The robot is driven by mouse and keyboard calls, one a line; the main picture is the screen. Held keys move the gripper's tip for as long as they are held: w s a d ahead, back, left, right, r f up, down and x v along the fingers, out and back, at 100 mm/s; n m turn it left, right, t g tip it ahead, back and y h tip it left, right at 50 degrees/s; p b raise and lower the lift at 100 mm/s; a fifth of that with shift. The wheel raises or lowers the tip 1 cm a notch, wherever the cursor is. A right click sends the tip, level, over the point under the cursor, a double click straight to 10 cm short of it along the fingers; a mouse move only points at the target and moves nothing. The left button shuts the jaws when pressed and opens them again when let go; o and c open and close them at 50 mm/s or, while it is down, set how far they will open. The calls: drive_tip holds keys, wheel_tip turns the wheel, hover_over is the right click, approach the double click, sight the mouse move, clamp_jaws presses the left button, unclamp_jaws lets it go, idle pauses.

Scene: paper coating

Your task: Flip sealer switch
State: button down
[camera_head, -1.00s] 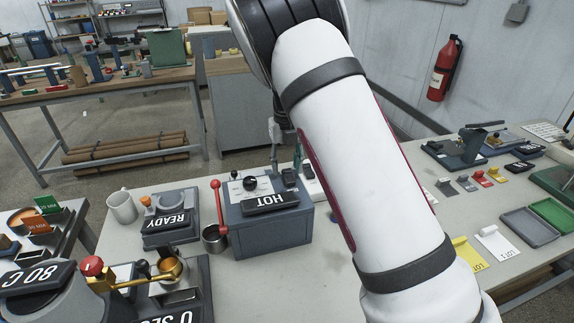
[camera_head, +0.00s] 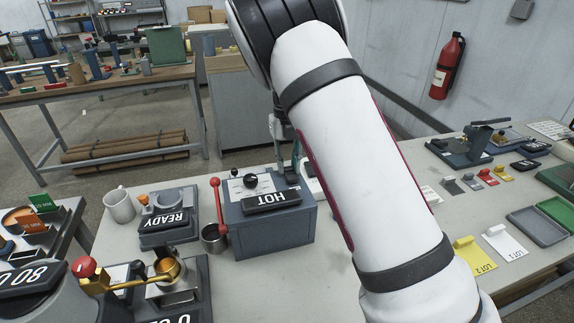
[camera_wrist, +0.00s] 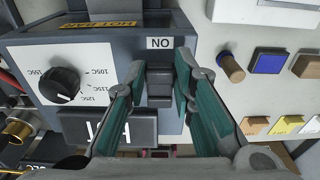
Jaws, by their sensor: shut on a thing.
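The sealer is a blue-grey box (camera_head: 270,228) with a black dial, a red-knobbed lever and a dark "HOT" sign. In the wrist view, its dark switch (camera_wrist: 159,94) sits below a small white label that reads "NO" in this view. My gripper (camera_wrist: 161,78) has its green-padded fingers on either side of the switch and is shut on it. In the head view my gripper (camera_head: 291,163) is at the back right of the sealer's top, partly hidden by my arm. The switch's exact tilt is hard to tell.
A steel cup (camera_head: 213,238) stands left of the sealer, beside the "READY" unit (camera_head: 168,228) and a white mug (camera_head: 120,206). Colored tags and trays lie on the right of the bench. My arm hides the middle of the bench.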

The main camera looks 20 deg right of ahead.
drive_tip(key=shift+w+f+g+b, duration=0.35)
drive_tip(key=shift+g+b, duration=0.15)
drive_tip(key=shift+b, duration=0.25)
drive_tip(key=shift+r, duration=0.1)
drive_tip(key=shift+s+r+b, duration=0.1)
drive_tip(key=shift+s+b, duration=0.05)
drive_tip(key=shift+b, duration=0.15)
drive_tip(key=c, duration=1.4)
unclamp_jaws()
drive_tip(key=shift+o, duration=0.2)
wheel_tip(320, 180, up, 12)
drive_tip(key=w, duration=0.2)
drive_tip(key=shift+w, duration=0.3)
